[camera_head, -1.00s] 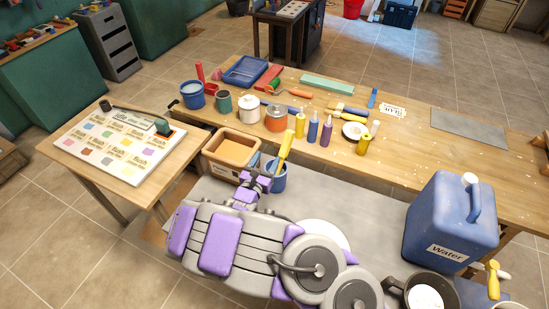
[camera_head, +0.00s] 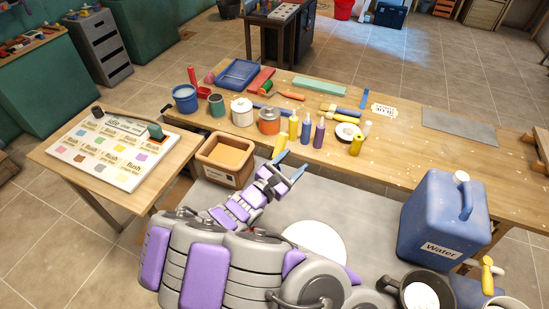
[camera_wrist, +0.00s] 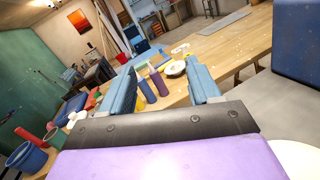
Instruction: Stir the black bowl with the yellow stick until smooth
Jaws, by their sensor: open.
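The black bowl (camera_head: 391,290) stands at the lower right of the grey surface in the head view, with a pale filling (camera_head: 421,297). My gripper (camera_head: 292,162) is open and empty, raised near the workbench's front edge. In the wrist view its blue fingers (camera_wrist: 163,69) are spread wide with nothing held between them. The bowl is not seen in that view.
A blue water jug (camera_head: 440,225) stands right of my arm. A tan box (camera_head: 224,172) stands left of my gripper. Paint bottles, including a purple one (camera_head: 319,134), and cans line the wooden workbench (camera_head: 400,158). A white disc (camera_head: 315,240) lies on the grey surface.

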